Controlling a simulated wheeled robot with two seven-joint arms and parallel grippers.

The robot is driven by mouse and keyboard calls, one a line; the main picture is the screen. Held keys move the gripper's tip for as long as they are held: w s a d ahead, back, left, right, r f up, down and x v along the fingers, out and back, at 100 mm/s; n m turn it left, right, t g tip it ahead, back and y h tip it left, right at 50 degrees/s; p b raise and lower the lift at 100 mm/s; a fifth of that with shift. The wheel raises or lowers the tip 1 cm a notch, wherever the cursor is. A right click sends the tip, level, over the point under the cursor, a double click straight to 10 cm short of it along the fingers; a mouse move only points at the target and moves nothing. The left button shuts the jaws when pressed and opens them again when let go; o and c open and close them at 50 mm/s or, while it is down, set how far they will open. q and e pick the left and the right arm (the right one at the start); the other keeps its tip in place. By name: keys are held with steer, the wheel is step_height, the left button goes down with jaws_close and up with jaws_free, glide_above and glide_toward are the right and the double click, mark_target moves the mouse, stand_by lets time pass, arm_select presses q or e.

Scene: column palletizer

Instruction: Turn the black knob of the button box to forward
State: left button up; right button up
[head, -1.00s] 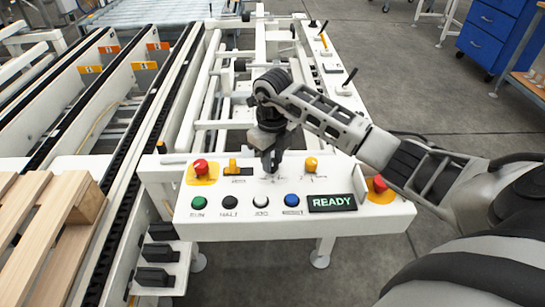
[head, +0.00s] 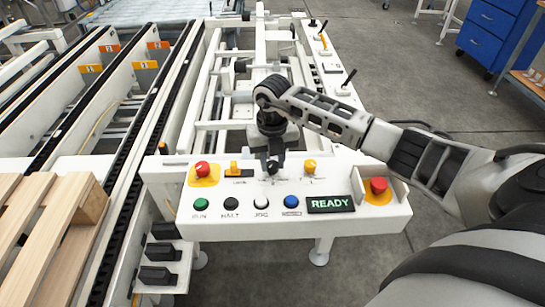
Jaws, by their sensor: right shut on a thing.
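The white button box (head: 330,228) stands in front of me with a lit READY display (head: 331,204). My right gripper (head: 273,170) points down at the middle of its upper row, between two yellow controls. It is shut on the black knob, which the fingers almost wholly hide, so I cannot read its setting. My left gripper is not in view.
A red mushroom button (head: 202,169) is at the box's left, and another red button (head: 379,185) is at its right. Green, black, white and blue buttons line the front. A wooden pallet (head: 50,235) lies left beside the conveyor rails (head: 125,150).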

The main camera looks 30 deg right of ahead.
mark_target(272, 164)
steer(key=shift+w+r+m+p, duration=0.1)
steer(key=shift+m+p, duration=0.2)
steer(key=shift+m, duration=0.7)
steer(key=o, duration=1)
steer(key=shift+c, duration=0.2)
step_height(272, 164, up, 16)
steer(key=shift+b, duration=0.35)
